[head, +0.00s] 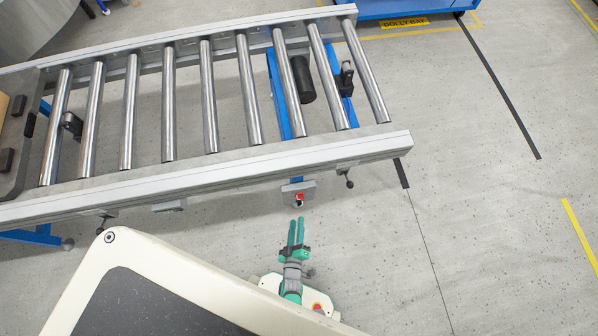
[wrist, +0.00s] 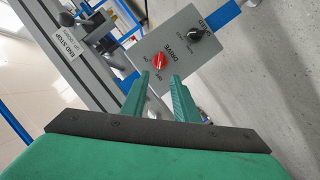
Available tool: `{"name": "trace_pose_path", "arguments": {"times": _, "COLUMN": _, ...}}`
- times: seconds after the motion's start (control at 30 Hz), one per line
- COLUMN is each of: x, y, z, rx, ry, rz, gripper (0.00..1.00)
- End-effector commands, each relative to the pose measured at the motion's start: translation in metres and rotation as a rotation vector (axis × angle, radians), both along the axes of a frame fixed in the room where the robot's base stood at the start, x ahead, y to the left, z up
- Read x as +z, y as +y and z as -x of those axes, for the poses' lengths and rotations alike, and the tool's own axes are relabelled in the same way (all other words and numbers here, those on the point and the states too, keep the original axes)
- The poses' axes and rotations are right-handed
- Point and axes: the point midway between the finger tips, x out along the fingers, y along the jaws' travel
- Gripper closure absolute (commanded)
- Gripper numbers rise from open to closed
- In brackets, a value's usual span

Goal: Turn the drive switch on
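The drive switch is a red knob (wrist: 160,59) on a grey control box (wrist: 173,38) marked DRIVE. In the head view the box (head: 299,186) hangs at the conveyor's near rail, with the red knob (head: 299,197) small on it. My gripper (head: 296,219) points at the box from the near side. In the wrist view my green gripper fingers (wrist: 161,76) stand apart with nothing between them. The knob shows just past the tips, roughly in line with the gap. I cannot tell whether the tips touch it. The knob's exact setting is too small to read.
A black knob (wrist: 196,33) sits beside the red one on the same box. The roller conveyor (head: 270,164) runs across the left and middle, with an END STOP label (wrist: 66,41) on its rail. A blue dolly (head: 400,8) stands far back. The floor at right is clear.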

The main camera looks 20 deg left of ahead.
Motion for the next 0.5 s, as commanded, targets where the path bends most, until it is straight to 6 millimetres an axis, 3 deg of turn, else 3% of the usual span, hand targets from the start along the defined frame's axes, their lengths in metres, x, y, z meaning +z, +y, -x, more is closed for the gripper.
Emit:
{"name": "trace_pose_path", "arguments": {"times": 0.17, "x": -0.005, "y": 0.006, "z": -0.016, "rx": 0.003, "ry": -0.003, "rz": 0.002, "gripper": 0.73}}
{"name": "trace_pose_path", "arguments": {"times": 0.5, "x": -0.02, "y": 0.023, "z": -0.067, "rx": 0.005, "ry": 0.0, "rz": 0.002, "gripper": 0.73}}
